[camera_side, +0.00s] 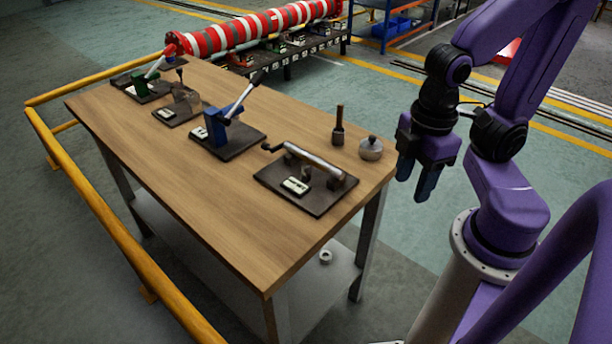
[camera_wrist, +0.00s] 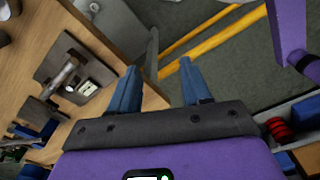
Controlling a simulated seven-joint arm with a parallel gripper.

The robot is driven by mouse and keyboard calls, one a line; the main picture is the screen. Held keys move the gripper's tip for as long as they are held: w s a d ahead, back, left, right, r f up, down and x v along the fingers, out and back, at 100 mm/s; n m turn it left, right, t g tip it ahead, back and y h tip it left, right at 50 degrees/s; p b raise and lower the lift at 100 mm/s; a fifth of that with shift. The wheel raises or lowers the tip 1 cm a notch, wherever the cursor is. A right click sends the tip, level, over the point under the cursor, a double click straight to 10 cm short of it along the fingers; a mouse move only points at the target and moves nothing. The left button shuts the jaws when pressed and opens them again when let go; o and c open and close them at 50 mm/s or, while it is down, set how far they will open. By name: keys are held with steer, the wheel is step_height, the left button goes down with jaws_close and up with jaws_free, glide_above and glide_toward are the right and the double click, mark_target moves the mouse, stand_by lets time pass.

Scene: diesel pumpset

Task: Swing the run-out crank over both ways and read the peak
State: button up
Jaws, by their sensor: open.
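The run-out crank (camera_side: 318,160) is a grey shaft lying level between supports on a dark base plate (camera_side: 320,205) near the table's right end. Its dark crank handle (camera_side: 273,147) points left. A small pale gauge (camera_side: 295,186) sits on the same plate, too small to read. In the wrist view the shaft (camera_wrist: 66,72) and the pale gauge (camera_wrist: 87,88) show at the left. My gripper (camera_side: 416,190) hangs beyond the table's right edge, apart from the crank, fingers pointing down. The blue fingers (camera_wrist: 157,90) are spread with nothing between them.
A blue lever fixture (camera_side: 218,125), a brown one (camera_side: 180,105) and a green one (camera_side: 140,84) stand farther left on the wooden table (camera_side: 190,185). A dark upright tool (camera_side: 338,127) and a round knobbed pot (camera_side: 371,149) stand behind the crank plate. The table's front is clear.

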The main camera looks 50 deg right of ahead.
steer(key=w+a+r+m, duration=0.3)
steer(key=w+a, duration=0.3)
steer(key=w, duration=0.5)
steer(key=r+m+h, duration=0.1)
steer(key=m+h, duration=0.1)
steer(key=m, duration=0.8)
glide_above(264, 143)
steer(key=a, duration=0.3)
steer(key=d+f, duration=0.1)
steer(key=f, duration=0.4)
steer(key=d+f, duration=0.1)
steer(key=f, duration=0.5)
steer(key=d+f, duration=0.1)
steer(key=f, duration=0.5)
jaws_close()
